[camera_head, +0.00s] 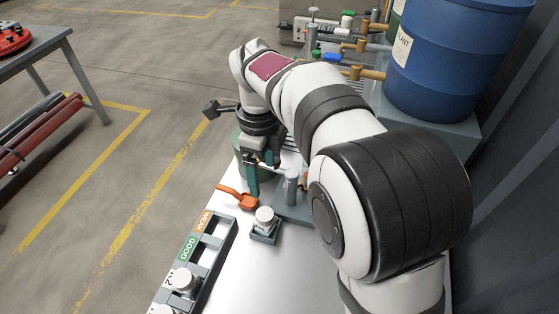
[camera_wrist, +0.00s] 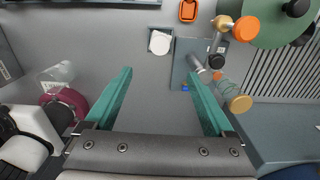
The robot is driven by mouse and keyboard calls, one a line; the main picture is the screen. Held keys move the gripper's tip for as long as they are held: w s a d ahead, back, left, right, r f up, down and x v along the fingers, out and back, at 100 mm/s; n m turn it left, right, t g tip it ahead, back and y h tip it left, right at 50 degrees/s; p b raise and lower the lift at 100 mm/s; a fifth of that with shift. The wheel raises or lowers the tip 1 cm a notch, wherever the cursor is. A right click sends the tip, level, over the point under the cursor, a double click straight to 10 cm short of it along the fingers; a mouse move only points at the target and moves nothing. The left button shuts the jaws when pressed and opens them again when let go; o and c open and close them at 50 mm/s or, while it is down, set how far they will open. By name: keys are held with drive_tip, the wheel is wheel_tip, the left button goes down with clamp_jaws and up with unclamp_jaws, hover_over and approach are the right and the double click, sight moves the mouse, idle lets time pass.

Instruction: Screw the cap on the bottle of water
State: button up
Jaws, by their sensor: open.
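My gripper (camera_head: 263,178) points down over the white bench. In the wrist view its two green fingers (camera_wrist: 153,72) are wide apart with nothing between them. A clear bottle-like piece (camera_wrist: 60,72) lies left of the fingers, near a maroon ring. Another clear cylinder with a yellowish end (camera_wrist: 235,97) is right of the right finger. I cannot tell which is the water bottle. A round white piece (camera_wrist: 160,42), possibly the cap, sits in a small grey holder beyond the fingertips. It also shows in the head view (camera_head: 265,217).
A grey plate with an upright grey cylinder (camera_head: 291,185) is right of my gripper. A rack marked WEAK and GOOD (camera_head: 207,255) holds white round pieces. The front bench surface is clear.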

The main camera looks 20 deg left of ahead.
sight(265, 215)
wheel_tip(265, 215, down, 15)
drive_tip(key=shift+f, duration=0.2)
drive_tip(key=c, duration=1.3)
drive_tip(key=m, duration=0.4)
drive_tip(key=shift+s+m, duration=0.1)
drive_tip(key=shift+m, duration=0.2)
drive_tip(key=m, duration=0.4)
drive_tip(key=o, duration=1.5)
